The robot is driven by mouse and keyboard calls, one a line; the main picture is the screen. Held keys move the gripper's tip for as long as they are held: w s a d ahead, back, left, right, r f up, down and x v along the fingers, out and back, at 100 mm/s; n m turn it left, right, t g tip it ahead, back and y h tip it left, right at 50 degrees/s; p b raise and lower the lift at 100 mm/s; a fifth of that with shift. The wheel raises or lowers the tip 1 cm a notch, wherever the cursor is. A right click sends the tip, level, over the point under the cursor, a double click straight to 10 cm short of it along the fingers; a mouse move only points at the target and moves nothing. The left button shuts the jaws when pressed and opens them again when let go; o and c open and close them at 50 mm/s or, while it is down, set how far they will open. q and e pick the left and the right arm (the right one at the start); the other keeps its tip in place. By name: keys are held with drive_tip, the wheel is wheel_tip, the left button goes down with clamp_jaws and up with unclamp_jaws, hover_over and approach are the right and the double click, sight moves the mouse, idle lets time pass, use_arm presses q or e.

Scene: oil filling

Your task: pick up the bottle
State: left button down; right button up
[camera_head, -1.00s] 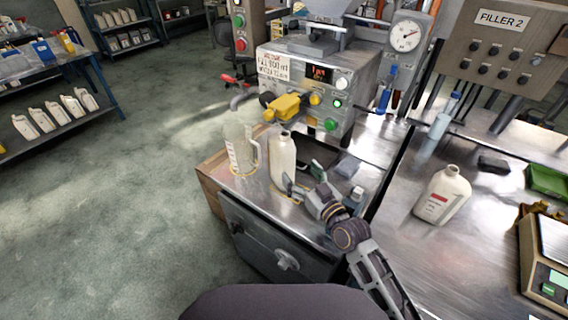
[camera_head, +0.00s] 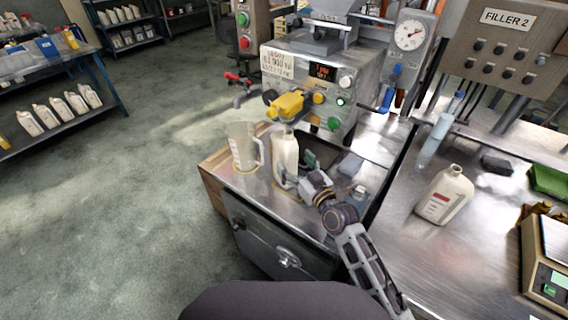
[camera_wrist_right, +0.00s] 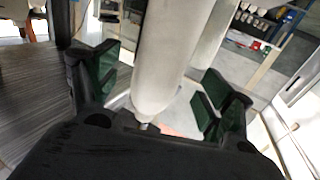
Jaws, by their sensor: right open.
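A white bottle (camera_head: 287,150) stands upright on the metal bench below the filler's yellow valve. My right gripper (camera_head: 286,177) is open at the bottle's lower part, and its fingers hide some of the bottle there. In the right wrist view the bottle (camera_wrist_right: 166,55) stands between the two green-padded fingers of the right gripper (camera_wrist_right: 158,92), with a visible gap on each side. A second white bottle (camera_head: 446,196) with a red label stands on the right-hand bench. My left gripper is not in view.
A clear measuring jug (camera_head: 242,150) stands just left of the bottle. The filler machine (camera_head: 307,85) with its yellow valve (camera_head: 286,104) is close behind and above. A clear blue-capped bottle (camera_head: 436,138) and a scale (camera_head: 545,270) are on the right bench.

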drive_tip(key=shift+x, duration=1.1)
drive_tip(key=shift+w, duration=0.1)
drive_tip(key=x, duration=0.5)
clamp_jaws()
drive_tip(key=shift+r, duration=0.1)
idle(0.7)
